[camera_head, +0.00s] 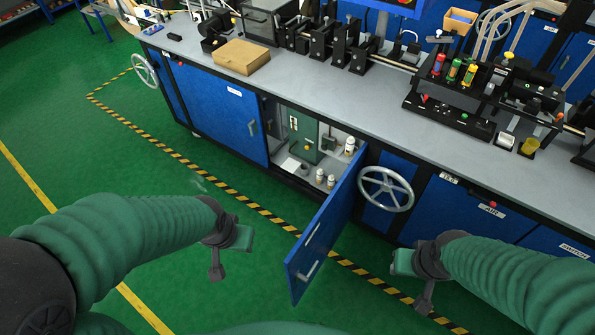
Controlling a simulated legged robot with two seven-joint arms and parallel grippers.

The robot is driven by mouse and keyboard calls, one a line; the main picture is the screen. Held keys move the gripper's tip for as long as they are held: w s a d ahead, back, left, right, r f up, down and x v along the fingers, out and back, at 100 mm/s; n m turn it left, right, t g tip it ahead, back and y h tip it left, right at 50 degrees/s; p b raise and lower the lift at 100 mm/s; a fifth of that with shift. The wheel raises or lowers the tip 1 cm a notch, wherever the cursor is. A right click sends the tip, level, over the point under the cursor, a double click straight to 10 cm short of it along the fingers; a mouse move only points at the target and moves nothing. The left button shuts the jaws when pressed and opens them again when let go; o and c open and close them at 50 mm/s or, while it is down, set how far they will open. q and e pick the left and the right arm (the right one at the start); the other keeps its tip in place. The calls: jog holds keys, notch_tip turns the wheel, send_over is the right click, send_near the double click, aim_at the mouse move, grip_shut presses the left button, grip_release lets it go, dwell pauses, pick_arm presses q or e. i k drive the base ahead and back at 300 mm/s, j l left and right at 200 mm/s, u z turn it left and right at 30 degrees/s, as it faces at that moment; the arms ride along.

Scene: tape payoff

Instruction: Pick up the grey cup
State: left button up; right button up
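A small pale grey-white cylinder (505,141) sits at the front right of the grey worktop, beside a yellow cup (529,146). It may be the grey cup, but it is too small to be sure. My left gripper (216,270) hangs over the green floor in front of the bench, left of the open cabinet door. My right gripper (424,302) is over the floor right of that door, below and left of the pale cylinder. Both are well apart from the worktop. Nothing shows in either gripper, and their finger openings cannot be made out.
The open blue cabinet door (323,240) juts out between my grippers. Handwheels (386,189) stick out from the bench front. A black fixture (450,108) with coloured cylinders stands behind the pale cylinder. A cardboard-coloured block (241,56) lies on the left worktop. The middle worktop is clear.

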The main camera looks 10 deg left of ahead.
aim_at(304, 167)
jog(key=i+j, duration=0.1)
jog(key=j, duration=0.35)
jog(key=i+j, duration=0.1)
jog(key=j, duration=0.35)
jog(key=i+j, duration=0.1)
jog(key=j, duration=0.3)
jog(key=i+j, duration=0.1)
jog(key=j, duration=0.35)
jog(key=i+j, duration=0.1)
jog(key=j, duration=0.35)
jog(key=i+j+u, duration=0.1)
jog(key=j, duration=0.35)
jog(key=i+j, duration=0.15)
jog(key=i, duration=0.4)
jog(key=i+j, duration=0.15)
jog(key=i, duration=0.35)
jog(key=i+l, duration=0.2)
jog(key=l, duration=0.15)
jog(key=i+l, duration=0.25)
jog(key=i+l+u, duration=0.1)
jog(key=l, duration=0.4)
jog(key=i, duration=0.1)
